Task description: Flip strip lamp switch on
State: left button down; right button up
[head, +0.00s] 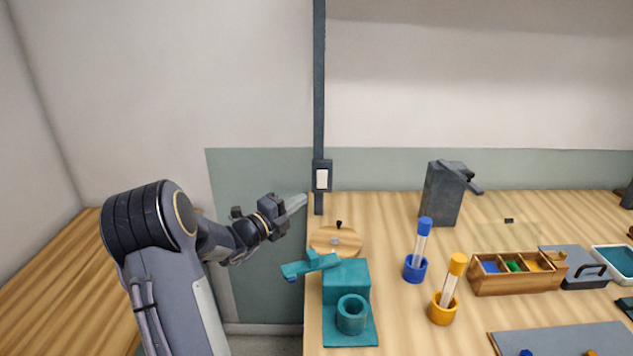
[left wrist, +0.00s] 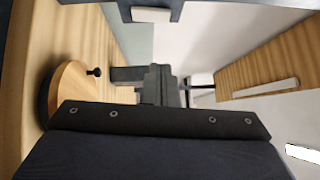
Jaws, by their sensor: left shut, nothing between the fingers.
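The strip lamp switch (head: 321,177) is a dark box with a white rocker, set on a dark vertical strip (head: 319,80) on the wall behind the bench's left end. Its white rocker (left wrist: 152,14) also shows at the top of the left wrist view. I cannot tell which way the rocker is tilted. My left gripper (head: 296,204) is shut and empty, its pale fingers pointing right and slightly up. It appears left of and a little below the switch, apart from it in the picture. My right gripper is not in view.
A round wooden piece with a black knob (head: 335,241) and a teal stand (head: 346,275) are near the bench's left end. Blue (head: 415,268) and orange (head: 443,308) holders carry capped tubes. A dark grey device (head: 443,194) stands behind, and a wooden compartment box (head: 517,283) lies right.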

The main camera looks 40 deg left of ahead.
pick_arm(q)
send_near(326, 175)
jog(key=w+d, duration=0.3)
jog(key=shift+w+a+r+p, duration=0.15)
jog(key=shift+w+a+p, duration=0.2)
jog(key=shift+w+a, duration=0.3)
jog(key=shift+w+a+r+p, duration=0.15)
jog(key=shift+w+a+p, duration=0.2)
jog(key=shift+w+a, duration=0.35)
jog(key=shift+d, duration=0.1)
